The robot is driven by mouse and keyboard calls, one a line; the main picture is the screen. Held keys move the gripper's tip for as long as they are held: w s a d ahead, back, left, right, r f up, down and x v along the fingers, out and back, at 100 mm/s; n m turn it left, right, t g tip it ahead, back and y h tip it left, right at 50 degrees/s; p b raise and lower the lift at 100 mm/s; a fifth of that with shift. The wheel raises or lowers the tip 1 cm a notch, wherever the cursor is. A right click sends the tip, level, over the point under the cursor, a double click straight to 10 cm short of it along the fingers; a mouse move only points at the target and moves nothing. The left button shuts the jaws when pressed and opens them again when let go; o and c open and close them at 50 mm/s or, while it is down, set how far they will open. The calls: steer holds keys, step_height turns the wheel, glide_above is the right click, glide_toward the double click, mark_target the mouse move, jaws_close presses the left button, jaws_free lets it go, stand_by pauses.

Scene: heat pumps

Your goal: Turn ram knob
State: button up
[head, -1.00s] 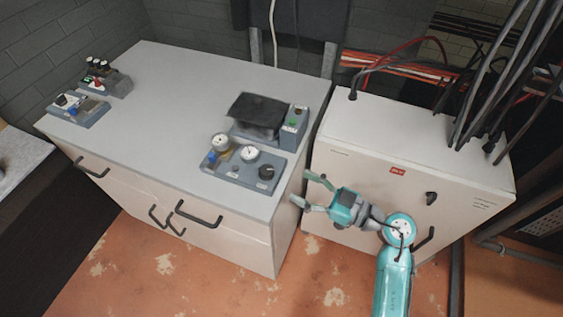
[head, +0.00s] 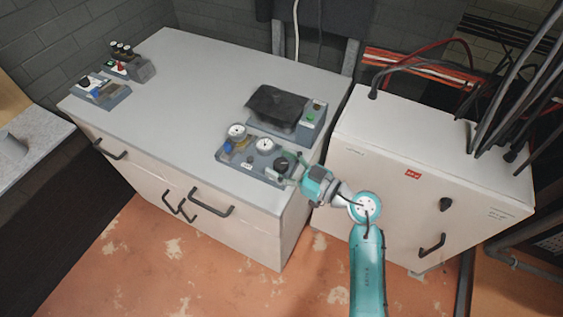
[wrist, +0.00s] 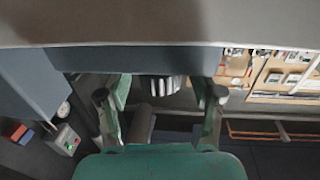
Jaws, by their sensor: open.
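A black round knob (head: 281,164) sits at the right end of a blue-grey panel (head: 235,160) with two white gauges, on the cabinet's front right corner. I take it for the ram knob, though I cannot read a label. My gripper (head: 288,171) is open at this knob, coming from the right. In the wrist view the ribbed knob (wrist: 167,89) shows between the two spread fingertips of my gripper (wrist: 158,94), with gaps at both sides. Part of the knob's far side is hidden.
A unit with a black top (head: 280,106) and a green button stands just behind the panel. Two smaller control boxes (head: 128,65) stand at the cabinet's far left. A white electrical box (head: 425,160) stands close on the right, with cables above.

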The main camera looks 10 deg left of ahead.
steer(key=c, duration=1.2)
steer(key=shift+o, duration=0.2)
steer(key=shift+s+m+t, duration=0.1)
steer(key=shift+m+t, duration=0.2)
steer(key=shift+t, duration=0.2)
steer(key=m+t+h, duration=0.3)
steer(key=shift+a+t, duration=0.1)
steer(key=shift+t, duration=0.3)
steer(key=shift+m+t+h, duration=1)
steer(key=shift+h, duration=0.3)
steer(key=shift+m+t+h, duration=0.6)
steer(key=shift+m+h, duration=0.2)
steer(key=shift+h, duration=0.3)
steer(key=o, duration=1.2)
steer(key=shift+c, duration=0.2)
